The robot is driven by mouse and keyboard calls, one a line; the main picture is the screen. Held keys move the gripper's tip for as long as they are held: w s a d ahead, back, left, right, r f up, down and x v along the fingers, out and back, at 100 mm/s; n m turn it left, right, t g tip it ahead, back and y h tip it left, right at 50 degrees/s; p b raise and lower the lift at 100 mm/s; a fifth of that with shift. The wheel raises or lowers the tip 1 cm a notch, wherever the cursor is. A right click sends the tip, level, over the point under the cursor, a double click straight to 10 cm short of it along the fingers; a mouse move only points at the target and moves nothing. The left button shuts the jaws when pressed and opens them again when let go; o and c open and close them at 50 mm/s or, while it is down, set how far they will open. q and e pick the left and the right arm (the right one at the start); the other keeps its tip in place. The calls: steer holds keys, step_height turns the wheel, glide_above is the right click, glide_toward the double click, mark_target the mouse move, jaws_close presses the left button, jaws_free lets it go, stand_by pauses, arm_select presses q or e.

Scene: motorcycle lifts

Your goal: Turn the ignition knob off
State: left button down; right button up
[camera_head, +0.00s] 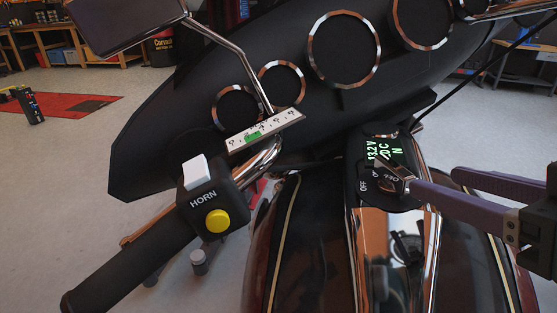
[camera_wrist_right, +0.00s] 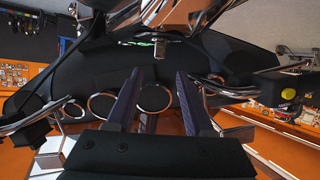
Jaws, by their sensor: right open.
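The ignition knob (camera_head: 397,175) is a small silver lever on the black dash panel, just below a green-lit display (camera_head: 384,150) reading 13.2 V and N. An OFF label (camera_head: 364,187) sits left of the knob, with other labels partly covered beside it. I cannot tell surely which label the knob points to. My right gripper (camera_head: 433,180) reaches in from the right with its purple fingers apart, the nearer fingertip close to the knob. In the right wrist view the knob (camera_wrist_right: 160,47) stands beyond the gap between the open fingertips (camera_wrist_right: 158,74). My left gripper is out of view.
A handlebar grip with a HORN box and yellow button (camera_head: 218,220) is at the left. A mirror stem (camera_head: 235,58) and a small white label plate (camera_head: 264,129) stand above it. The black fairing with round chrome-ringed gauges (camera_head: 342,50) lies behind the dash.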

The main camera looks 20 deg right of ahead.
mark_target(404, 172)
steer(key=x, duration=1)
steer(key=shift+b, duration=0.35)
steer(key=shift+s, duration=0.1)
jaws_close()
